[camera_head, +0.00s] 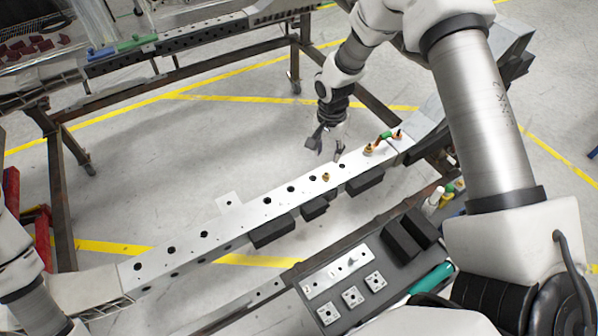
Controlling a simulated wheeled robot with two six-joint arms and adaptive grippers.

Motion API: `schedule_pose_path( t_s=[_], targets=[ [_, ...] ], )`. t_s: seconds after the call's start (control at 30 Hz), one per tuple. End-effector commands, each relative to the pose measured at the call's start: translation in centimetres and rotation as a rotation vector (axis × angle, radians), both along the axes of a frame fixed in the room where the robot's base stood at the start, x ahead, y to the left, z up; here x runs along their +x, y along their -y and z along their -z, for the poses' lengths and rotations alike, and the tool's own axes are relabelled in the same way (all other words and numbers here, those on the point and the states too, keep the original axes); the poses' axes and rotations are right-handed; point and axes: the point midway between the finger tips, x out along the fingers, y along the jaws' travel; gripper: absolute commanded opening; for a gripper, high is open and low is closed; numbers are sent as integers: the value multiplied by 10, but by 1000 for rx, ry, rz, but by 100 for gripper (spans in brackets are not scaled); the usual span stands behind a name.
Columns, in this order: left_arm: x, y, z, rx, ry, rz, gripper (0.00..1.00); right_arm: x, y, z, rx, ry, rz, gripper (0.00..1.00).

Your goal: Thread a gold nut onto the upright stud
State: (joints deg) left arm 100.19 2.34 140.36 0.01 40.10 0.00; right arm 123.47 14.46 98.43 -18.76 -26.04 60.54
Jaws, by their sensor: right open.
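A small gold piece (326,177), which looks like a nut, sits on the top face of the pale metal beam (222,229). A second small gold piece (368,150) stands farther right on the beam. An orange-gold piece (398,135) is near the beam's right end, beside a green part (384,136). I cannot tell which of these is the upright stud. My right gripper (327,151) points down, open and empty, just above and behind the first gold piece, with a gap between them. My left arm shows at the left edge; its gripper is out of view.
Black blocks (272,231) are fixed along the beam's near side. A dark tray in front holds a plate (337,272), several small square plates (352,296) and a green-handled tool (432,277). Bottles (433,200) stand to the right. Another frame with rails is behind.

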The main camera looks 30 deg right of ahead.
Motion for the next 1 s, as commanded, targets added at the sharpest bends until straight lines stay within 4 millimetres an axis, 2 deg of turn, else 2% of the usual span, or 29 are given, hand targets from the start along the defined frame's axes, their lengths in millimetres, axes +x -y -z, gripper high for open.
schedule_pose_path(
  t_s=[0.03, 0.17, 0.4, 0.53, 1.0],
  targets=[
    [1, 0, 7, 0, 2, 2, 70, 3, 0, 2, 1, 10, 1, 44],
    [1, 0, 11, 0, 2, 2, 70, 3, 0, 6, 1, 12, 0, 44],
    [1, 1, 42, 0, 1, 1, 70, 3, 0, 42, 1, 12, -1, 44],
    [1, 1, 55, 0, 1, 1, 70, 3, 0, 56, 1, 12, -2, 44],
    [1, 1, 52, 0, 1, 1, 70, 3, 0, 56, 1, 12, -2, 44]
  ],
)
